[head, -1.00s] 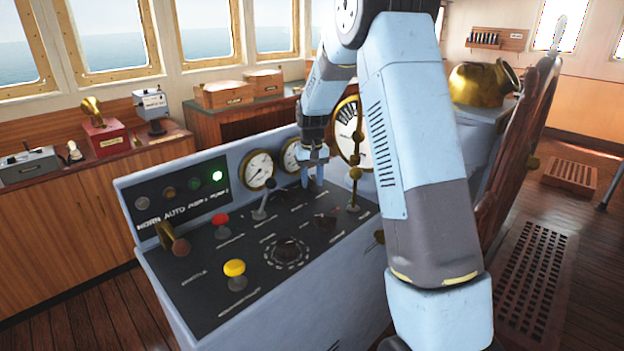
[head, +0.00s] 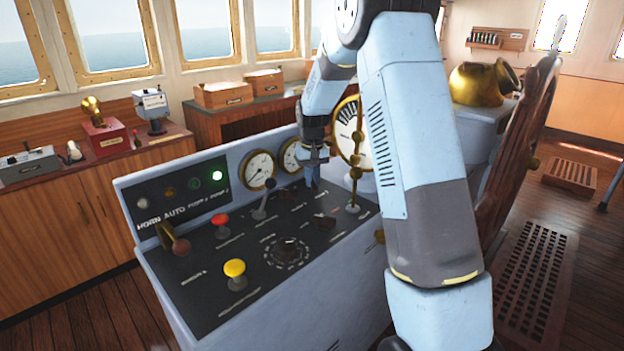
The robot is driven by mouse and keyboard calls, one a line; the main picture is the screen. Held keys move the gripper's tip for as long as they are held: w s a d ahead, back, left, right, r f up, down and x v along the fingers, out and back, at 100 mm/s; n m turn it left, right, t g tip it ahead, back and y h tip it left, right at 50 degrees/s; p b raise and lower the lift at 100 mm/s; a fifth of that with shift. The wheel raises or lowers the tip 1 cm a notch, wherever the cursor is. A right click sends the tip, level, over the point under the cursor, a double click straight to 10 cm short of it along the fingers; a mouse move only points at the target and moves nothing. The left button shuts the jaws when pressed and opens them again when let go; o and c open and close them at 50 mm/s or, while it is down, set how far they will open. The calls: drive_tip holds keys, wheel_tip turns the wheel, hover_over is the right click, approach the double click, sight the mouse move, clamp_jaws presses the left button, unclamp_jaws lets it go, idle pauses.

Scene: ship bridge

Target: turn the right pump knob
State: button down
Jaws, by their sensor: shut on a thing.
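My gripper (head: 314,187) points down at the back right of the dark control panel, in front of the small gauges. It is shut on a small knob there, which I take to be the right pump knob. The fingers hide the knob, so I cannot see which way it points. On the upright lamp strip, the rightmost lamp (head: 217,176) glows green, and the other lamps look unlit.
The console (head: 215,318) also carries a red button (head: 221,220), a yellow button (head: 234,268), a lever (head: 264,206), a dial knob (head: 287,250) and a dark red knob (head: 325,221). A brass-rimmed gauge (head: 258,169) stands behind. A brass rod (head: 355,185) rises close right of my gripper.

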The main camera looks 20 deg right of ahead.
drive_tip(key=shift+n, duration=0.3)
drive_tip(key=n, duration=0.5)
drive_tip(key=shift+w+d+n, duration=0.1)
drive_tip(key=shift+d+n, duration=0.15)
drive_tip(key=shift+n, duration=0.05)
drive_tip(key=n, duration=0.5)
drive_tip(key=shift+w+d+n, duration=0.15)
drive_tip(key=shift+n, duration=0.15)
drive_tip(key=c, duration=1.1)
unclamp_jaws()
drive_tip(key=shift+c, duration=0.2)
wheel_tip(320, 180, up, 14)
drive_tip(key=shift+f, duration=0.15)
